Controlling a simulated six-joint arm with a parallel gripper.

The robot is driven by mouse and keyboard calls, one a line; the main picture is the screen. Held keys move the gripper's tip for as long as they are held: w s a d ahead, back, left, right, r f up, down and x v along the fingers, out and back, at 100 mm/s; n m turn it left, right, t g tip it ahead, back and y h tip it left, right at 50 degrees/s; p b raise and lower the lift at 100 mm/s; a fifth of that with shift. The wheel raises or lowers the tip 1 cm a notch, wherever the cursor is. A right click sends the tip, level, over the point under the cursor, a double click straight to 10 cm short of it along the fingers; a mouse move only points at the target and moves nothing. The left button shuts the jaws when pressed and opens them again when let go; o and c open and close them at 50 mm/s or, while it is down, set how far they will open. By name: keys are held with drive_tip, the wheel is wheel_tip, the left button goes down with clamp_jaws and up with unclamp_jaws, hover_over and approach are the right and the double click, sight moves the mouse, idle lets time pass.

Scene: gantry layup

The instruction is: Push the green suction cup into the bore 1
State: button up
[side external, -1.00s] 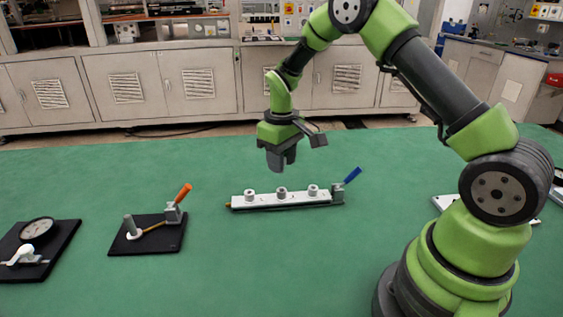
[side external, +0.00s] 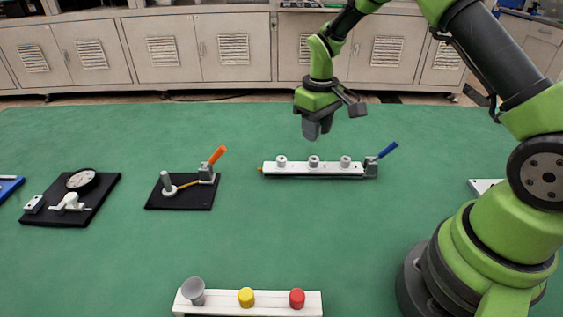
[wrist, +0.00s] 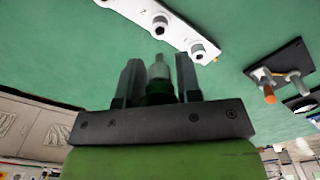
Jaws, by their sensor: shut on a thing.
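The white bar (side external: 330,170) with three raised round bores lies on the green table. It also shows in the wrist view (wrist: 180,33), with two bores visible there. I cannot tell which bore is number 1. My gripper (side external: 314,136) points down above the middle bore, with a gap below it. In the wrist view my gripper (wrist: 158,62) is shut on a piece with a pale grey tip and dark green lower part, the green suction cup (wrist: 158,88). Its tip is clear of the bar. The cup is not distinguishable in the side view.
A blue lever clamp (side external: 378,161) stands at the bar's right end. A black plate with an orange lever (side external: 215,155) and a dial gauge (side external: 81,180) lie left. A white rack (side external: 222,306) at the front holds grey, yellow and red cups.

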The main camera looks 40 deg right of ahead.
drive_tip(key=w+a+r, duration=0.2)
drive_tip(key=w+a, duration=0.3)
drive_tip(key=shift+w+a, duration=0.15)
drive_tip(key=shift+a, duration=0.05)
idle(0.4)
drive_tip(key=shift+f, duration=2.85)
drive_tip(key=shift+f, duration=1.5)
drive_tip(key=o, duration=1.1)
